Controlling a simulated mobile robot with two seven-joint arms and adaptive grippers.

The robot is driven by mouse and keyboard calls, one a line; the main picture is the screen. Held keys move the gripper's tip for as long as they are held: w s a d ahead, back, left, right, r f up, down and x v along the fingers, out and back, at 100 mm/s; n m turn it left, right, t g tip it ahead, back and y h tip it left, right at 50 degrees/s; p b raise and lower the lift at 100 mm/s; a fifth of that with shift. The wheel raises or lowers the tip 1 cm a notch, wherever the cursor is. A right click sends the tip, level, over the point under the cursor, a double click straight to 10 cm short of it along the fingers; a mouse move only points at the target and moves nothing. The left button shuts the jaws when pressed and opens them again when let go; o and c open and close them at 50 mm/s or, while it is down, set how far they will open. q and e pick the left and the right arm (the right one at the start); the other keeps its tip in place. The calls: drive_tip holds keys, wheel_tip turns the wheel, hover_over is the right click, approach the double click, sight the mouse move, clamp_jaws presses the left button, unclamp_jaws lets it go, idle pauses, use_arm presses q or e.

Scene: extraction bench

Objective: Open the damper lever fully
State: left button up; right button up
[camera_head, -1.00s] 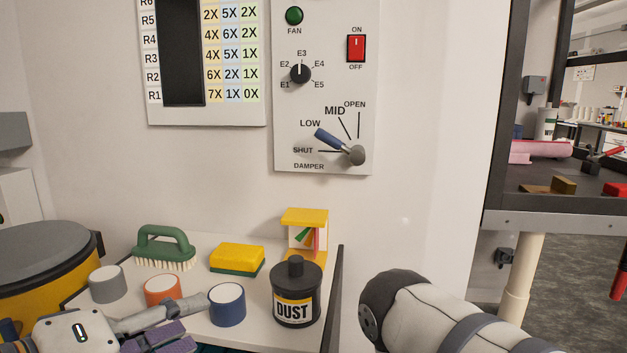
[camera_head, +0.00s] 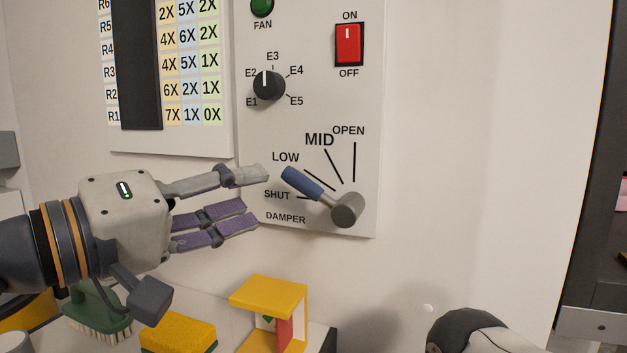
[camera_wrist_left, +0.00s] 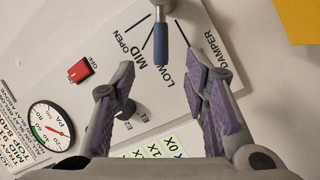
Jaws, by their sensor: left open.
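The damper lever (camera_head: 302,184) has a blue grip and a grey pivot at the lower right of the white control panel (camera_head: 350,105). Its grip points up and left, between the SHUT and LOW marks. The OPEN mark (camera_head: 349,131) stands above the pivot. My left gripper (camera_head: 259,196) is open and empty, just left of the grip, with its fingers pointing toward it. In the left wrist view the blue grip (camera_wrist_left: 160,43) lies ahead, in line with the gap between the open fingers (camera_wrist_left: 162,72). No contact shows. My right gripper is out of view.
The panel also carries a selector knob (camera_head: 269,85), a red switch (camera_head: 348,45) and a green fan button (camera_head: 262,7). Below are a yellow stand (camera_head: 270,292), a sponge (camera_head: 178,337) and a green brush (camera_head: 97,312). The wall right of the panel is clear.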

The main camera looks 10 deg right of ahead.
sight(294, 185)
use_arm(q)
drive_tip(key=x, duration=1)
drive_tip(key=shift+w+d+f, duration=0.1)
clamp_jaws()
